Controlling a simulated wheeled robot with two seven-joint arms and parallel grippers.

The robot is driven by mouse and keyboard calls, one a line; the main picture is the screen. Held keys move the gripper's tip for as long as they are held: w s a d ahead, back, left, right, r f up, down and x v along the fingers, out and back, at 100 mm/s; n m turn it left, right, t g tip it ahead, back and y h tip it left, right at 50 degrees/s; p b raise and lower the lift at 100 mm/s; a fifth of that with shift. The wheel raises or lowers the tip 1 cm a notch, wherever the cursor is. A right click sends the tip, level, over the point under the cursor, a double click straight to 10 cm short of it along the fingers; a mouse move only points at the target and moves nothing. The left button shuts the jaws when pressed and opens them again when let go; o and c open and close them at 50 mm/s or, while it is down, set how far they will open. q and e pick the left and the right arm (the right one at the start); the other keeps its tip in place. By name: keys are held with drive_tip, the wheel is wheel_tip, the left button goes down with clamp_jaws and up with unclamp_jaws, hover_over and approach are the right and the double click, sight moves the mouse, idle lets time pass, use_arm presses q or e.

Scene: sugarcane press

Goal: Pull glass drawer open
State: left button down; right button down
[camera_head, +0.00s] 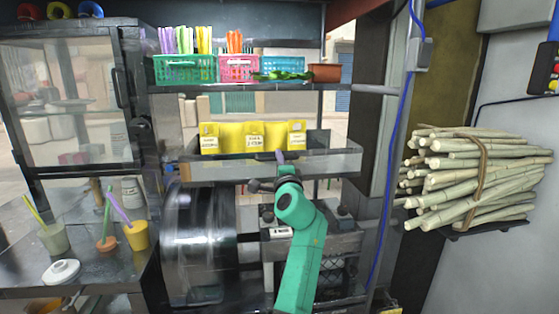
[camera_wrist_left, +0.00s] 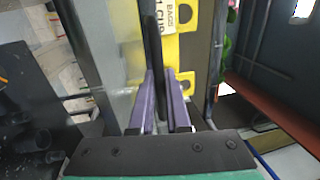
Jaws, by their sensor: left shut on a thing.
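The glass drawer (camera_head: 335,163) is a long clear tray with a dark frame on the middle shelf in the head view. Yellow bags (camera_head: 254,136) with white labels stand inside it. My left gripper (camera_head: 281,157) is at the drawer's front, right of its middle, with my green arm below it. In the left wrist view its purple fingers (camera_wrist_left: 166,100) are shut on a thin dark part of the drawer front, which shows between them. The wrist and fingers hide part of the drawer's front edge. My right gripper is not in view.
Colored baskets (camera_head: 185,69) and a brown pot (camera_head: 325,73) stand on the shelf above. A metal drum (camera_head: 200,235) is below left. Cups with straws (camera_head: 137,236) stand on the left counter. Tied sugarcane (camera_head: 470,178) sticks out at the right.

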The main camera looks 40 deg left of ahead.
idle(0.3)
use_arm(q)
drive_tip(key=c, duration=0.9)
unclamp_jaws()
drive_tip(key=shift+s, duration=0.1)
drive_tip(key=b+v, duration=0.4)
drive_tip(key=v, duration=1)
drive_tip(key=shift+d, duration=0.25)
drive_tip(key=shift+s, duration=0.1)
